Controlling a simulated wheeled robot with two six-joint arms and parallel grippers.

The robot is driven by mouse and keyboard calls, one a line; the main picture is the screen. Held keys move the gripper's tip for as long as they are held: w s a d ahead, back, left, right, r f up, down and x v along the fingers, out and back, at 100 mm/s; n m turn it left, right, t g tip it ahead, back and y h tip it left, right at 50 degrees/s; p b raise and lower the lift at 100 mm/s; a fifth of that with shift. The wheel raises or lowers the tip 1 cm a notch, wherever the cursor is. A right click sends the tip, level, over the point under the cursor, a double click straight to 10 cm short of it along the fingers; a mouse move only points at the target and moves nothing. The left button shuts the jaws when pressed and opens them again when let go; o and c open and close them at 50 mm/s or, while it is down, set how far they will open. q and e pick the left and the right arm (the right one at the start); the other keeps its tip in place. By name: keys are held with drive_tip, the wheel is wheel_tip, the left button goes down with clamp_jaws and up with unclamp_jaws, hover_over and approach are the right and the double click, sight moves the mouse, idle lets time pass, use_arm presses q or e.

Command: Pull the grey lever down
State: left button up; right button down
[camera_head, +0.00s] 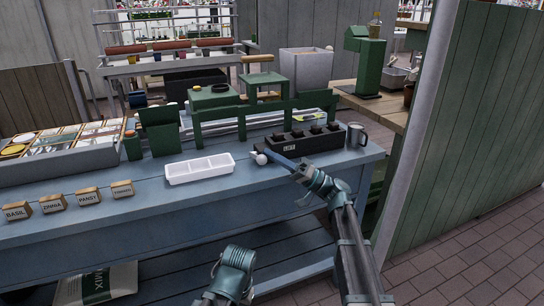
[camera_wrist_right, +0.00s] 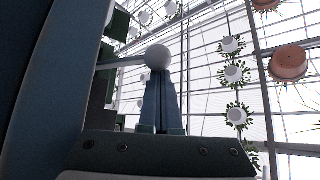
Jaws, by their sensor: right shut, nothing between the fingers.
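A pale grey-white ball knob (camera_head: 261,159) stands at the front left of a black box (camera_head: 318,140) with a small white label, on the blue bench. In the right wrist view the ball (camera_wrist_right: 158,57) sits on the end of a thin grey lever rod (camera_wrist_right: 122,65) that comes in from the left. My right gripper (camera_head: 270,154) is shut, with nothing between its fingers. Its fingertips (camera_wrist_right: 161,78) are right at the ball in the picture; I cannot tell whether they touch it. My left gripper is out of view; only part of my left arm shows at the bottom.
A white compartment tray (camera_head: 198,176) lies left of the knob on the blue bench (camera_head: 140,213). A metal mug (camera_head: 356,135) stands right of the black box. Several small name blocks line the bench's front left. A green board wall (camera_head: 470,120) closes the right side.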

drive_tip(key=shift+f, duration=0.1)
drive_tip(key=shift+s+d+f, duration=0.1)
drive_tip(key=shift+d+f, duration=0.1)
drive_tip(key=shift+d, duration=0.05)
drive_tip(key=b+v, duration=0.6)
drive_tip(key=v, duration=0.7)
drive_tip(key=shift+b, duration=0.35)
